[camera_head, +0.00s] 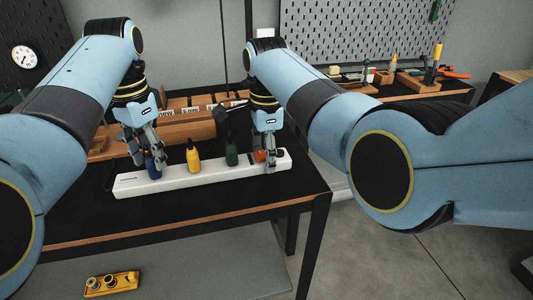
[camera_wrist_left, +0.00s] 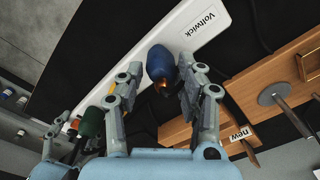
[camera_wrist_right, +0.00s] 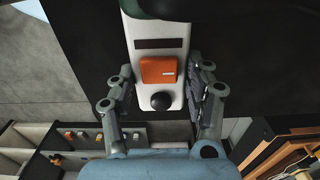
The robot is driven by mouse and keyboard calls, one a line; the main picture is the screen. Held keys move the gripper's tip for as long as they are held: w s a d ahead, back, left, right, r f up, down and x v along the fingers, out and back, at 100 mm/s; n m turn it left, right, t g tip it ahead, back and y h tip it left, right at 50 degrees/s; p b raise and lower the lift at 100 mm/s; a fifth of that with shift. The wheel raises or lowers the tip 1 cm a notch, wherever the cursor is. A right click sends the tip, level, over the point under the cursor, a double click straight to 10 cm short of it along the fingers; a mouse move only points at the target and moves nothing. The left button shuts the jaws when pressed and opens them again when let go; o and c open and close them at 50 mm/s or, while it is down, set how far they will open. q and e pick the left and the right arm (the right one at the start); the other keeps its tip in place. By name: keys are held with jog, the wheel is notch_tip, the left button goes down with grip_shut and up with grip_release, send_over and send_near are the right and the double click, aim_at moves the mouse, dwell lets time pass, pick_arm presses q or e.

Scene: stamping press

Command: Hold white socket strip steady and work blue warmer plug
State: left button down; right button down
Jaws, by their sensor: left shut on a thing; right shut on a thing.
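The white socket strip (camera_head: 213,174) lies across the dark table; its printed end also shows in the left wrist view (camera_wrist_left: 196,28). The blue warmer plug (camera_head: 154,166) stands at the strip's left part. My left gripper (camera_head: 147,158) is shut on the blue plug, with a finger on each side of it in the left wrist view (camera_wrist_left: 162,68). My right gripper (camera_head: 268,165) is shut across the strip's right end, beside the orange switch (camera_wrist_right: 158,70) and a black round knob (camera_wrist_right: 160,101). Whether the blue plug is fully seated is hidden.
A yellow plug (camera_head: 193,155) and a green plug (camera_head: 231,154) stand on the strip between my grippers. A wooden rack (camera_head: 185,131) with a "new" label is close behind. The table's front edge (camera_head: 190,229) is clear. A yellow box (camera_head: 112,284) sits below.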

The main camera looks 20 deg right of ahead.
pick_arm(q)
jog(key=shift+r, duration=0.4)
pick_arm(e)
jog(key=shift+s+f, duration=0.25)
jog(key=shift+f, duration=0.05)
pick_arm(q)
jog(key=shift+a+r, duration=0.1)
jog(key=shift+r, duration=2.5)
pick_arm(e)
jog(key=c, duration=0.9)
grip_release()
pick_arm(q)
jog(key=shift+w, duration=0.15)
pick_arm(e)
jog(key=o, duration=0.4)
jog(key=shift+w, duration=0.15)
jog(key=shift+o, duration=0.2)
jog(key=shift+r, duration=0.15)
